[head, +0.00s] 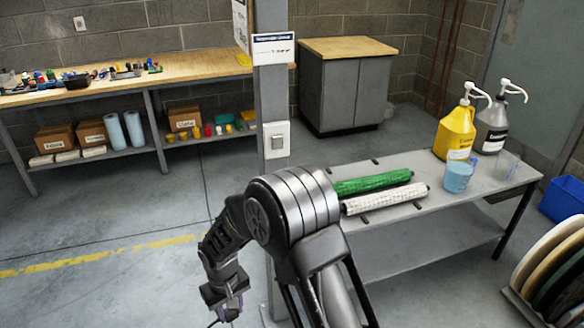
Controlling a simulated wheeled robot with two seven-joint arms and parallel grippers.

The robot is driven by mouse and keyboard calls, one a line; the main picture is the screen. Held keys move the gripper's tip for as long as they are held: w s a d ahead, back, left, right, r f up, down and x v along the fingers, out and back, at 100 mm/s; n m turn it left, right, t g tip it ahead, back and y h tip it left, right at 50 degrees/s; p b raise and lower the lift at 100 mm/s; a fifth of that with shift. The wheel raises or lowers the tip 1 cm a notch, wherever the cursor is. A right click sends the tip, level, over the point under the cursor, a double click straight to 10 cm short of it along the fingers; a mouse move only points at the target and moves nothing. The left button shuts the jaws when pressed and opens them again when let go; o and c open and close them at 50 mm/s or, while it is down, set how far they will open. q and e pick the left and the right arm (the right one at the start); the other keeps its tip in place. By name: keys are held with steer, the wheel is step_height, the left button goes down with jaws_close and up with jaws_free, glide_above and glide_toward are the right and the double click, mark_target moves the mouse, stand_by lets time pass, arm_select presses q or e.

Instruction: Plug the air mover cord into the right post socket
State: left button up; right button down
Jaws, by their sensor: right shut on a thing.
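My right arm reaches down in the middle of the head view, and its gripper (228,311) is low, near the bottom edge. It is shut on what looks like the end of the air mover cord (214,323), a thin dark line; the plug itself is mostly hidden by the fingers. The grey post (272,90) stands upright behind my arm. My left gripper and the air mover are not in view.
A grey table (400,220) right of the post bears a green roll (372,182), a white roll (385,199), a yellow jug (455,135), a grey jug (493,130) and cups. Round pads (555,270) stand at lower right. The floor left of the post is clear.

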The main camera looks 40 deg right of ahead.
steer(key=w+d+r+m+t+h+p, duration=0.1)
steer(key=w+d+r+m+t+h, duration=0.1)
steer(key=w+d+r+t, duration=1.05)
steer(key=s+d+r+t+h, duration=0.2)
steer(key=d+r, duration=0.5)
steer(key=r, duration=0.1)
steer(key=s+d+r+m+t+h+p, duration=0.1)
steer(key=s+d+r+t, duration=0.1)
steer(key=d+r, duration=0.5)
steer(key=shift+r+m+h, duration=0.3)
steer(key=shift+r+h, duration=0.1)
steer(key=shift+r, duration=0.4)
steer(key=shift+w, duration=0.1)
steer(key=shift+p+x, duration=0.55)
steer(key=shift+x, duration=2.7)
steer(key=shift+w+b, duration=0.1)
steer(key=shift+b, duration=0.35)
